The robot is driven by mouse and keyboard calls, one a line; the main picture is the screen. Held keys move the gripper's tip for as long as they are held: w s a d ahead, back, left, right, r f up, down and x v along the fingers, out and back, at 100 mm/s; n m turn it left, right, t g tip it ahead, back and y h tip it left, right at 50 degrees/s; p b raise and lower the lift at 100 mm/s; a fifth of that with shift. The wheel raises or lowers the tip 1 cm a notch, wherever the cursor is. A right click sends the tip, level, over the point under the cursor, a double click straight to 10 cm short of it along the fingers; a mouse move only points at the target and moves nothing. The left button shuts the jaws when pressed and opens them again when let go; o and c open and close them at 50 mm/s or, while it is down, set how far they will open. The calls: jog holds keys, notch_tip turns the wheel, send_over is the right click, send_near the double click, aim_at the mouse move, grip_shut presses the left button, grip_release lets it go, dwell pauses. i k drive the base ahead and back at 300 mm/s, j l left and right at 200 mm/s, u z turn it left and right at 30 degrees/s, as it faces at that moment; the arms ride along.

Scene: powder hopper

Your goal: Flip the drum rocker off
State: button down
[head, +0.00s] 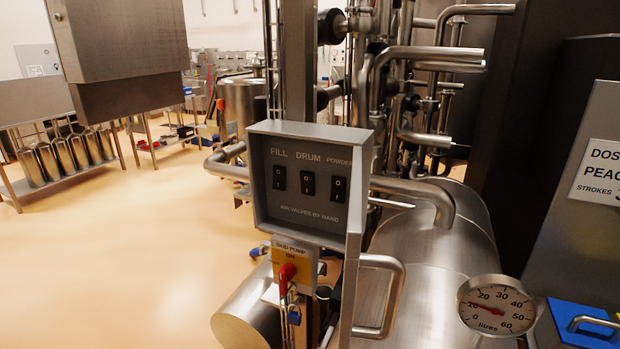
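The drum rocker (308,184) is a small black switch marked 0 above and I below. It sits in the middle of a grey control panel (309,240), under the printed word DRUM. The fill rocker (279,178) is to its left and the powder rocker (339,189) to its right, both the same black kind. I cannot tell which way any of the rockers is tipped. Nothing covers the panel's front. My gripper is not in this view.
Below the panel is a yellow pump switch (293,268) with a red knob and a blue padlock (294,315). A steel handle (391,297), pipes (430,60) and a round litres dial (496,306) lie to the right. Open floor (110,250) lies left.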

aim_at(307, 177)
jog(key=i+u, duration=0.15)
jog(key=u, duration=0.2)
jog(key=i+u, duration=0.2)
jog(key=u, duration=0.15)
jog(key=i+l+u, duration=0.1)
jog(key=u, duration=0.25)
